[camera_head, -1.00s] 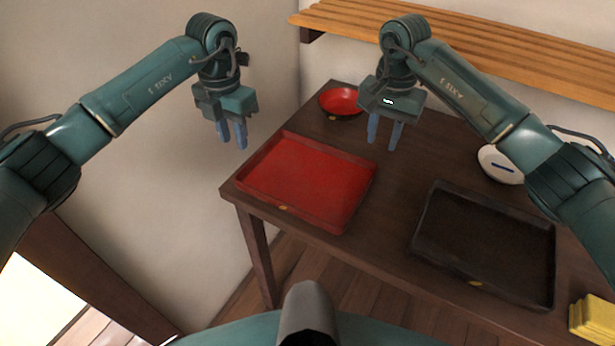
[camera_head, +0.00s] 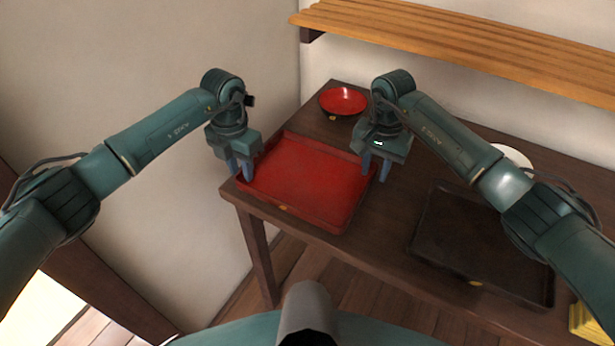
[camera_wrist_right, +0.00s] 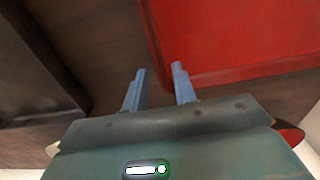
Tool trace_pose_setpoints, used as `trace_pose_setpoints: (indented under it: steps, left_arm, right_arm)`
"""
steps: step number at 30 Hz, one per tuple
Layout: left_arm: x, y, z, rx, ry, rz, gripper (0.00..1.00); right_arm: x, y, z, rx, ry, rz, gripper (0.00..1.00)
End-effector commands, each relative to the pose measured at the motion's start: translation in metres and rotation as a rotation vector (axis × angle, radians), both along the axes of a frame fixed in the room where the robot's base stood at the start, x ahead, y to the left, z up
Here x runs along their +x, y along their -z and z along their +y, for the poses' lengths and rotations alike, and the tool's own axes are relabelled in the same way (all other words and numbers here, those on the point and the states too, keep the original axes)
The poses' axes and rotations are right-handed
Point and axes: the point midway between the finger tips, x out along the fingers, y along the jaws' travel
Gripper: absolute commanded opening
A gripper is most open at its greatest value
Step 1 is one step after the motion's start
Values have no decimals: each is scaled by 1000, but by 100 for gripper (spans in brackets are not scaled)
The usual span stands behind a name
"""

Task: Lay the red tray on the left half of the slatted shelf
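The red tray (camera_head: 304,180) lies flat on the dark wooden table, near its left end. My left gripper (camera_head: 240,172) is at the tray's left edge, fingers pointing down, with a gap between them. My right gripper (camera_head: 375,172) is at the tray's right edge, fingers pointing down. In the right wrist view the right fingers (camera_wrist_right: 158,88) stand apart, with the red tray's rim (camera_wrist_right: 225,76) close to one finger. Whether the rim lies between either pair of fingers is unclear. The slatted shelf (camera_head: 450,40) is on the wall behind the table, and its visible top is bare.
A black tray (camera_head: 475,250) lies on the table (camera_head: 395,215) to the right. A red bowl (camera_head: 343,101) stands behind the red tray. A white round dish (camera_head: 512,155) and yellow blocks (camera_head: 588,322) are further right. A wall closes off the left side.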

Motion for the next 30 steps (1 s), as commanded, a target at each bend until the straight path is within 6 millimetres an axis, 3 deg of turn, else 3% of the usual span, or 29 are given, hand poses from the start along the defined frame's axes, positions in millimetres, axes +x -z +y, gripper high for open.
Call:
trace_pose_setpoints:
  steps: [9,30]
  left_arm:
    - [0,0,0,0,0,0,1]
    - [0,-9,0,0,0,-1,0]
  right_arm:
    - [0,0,0,0,0,0,1]
    - [0,-9,0,0,1,-1,0]
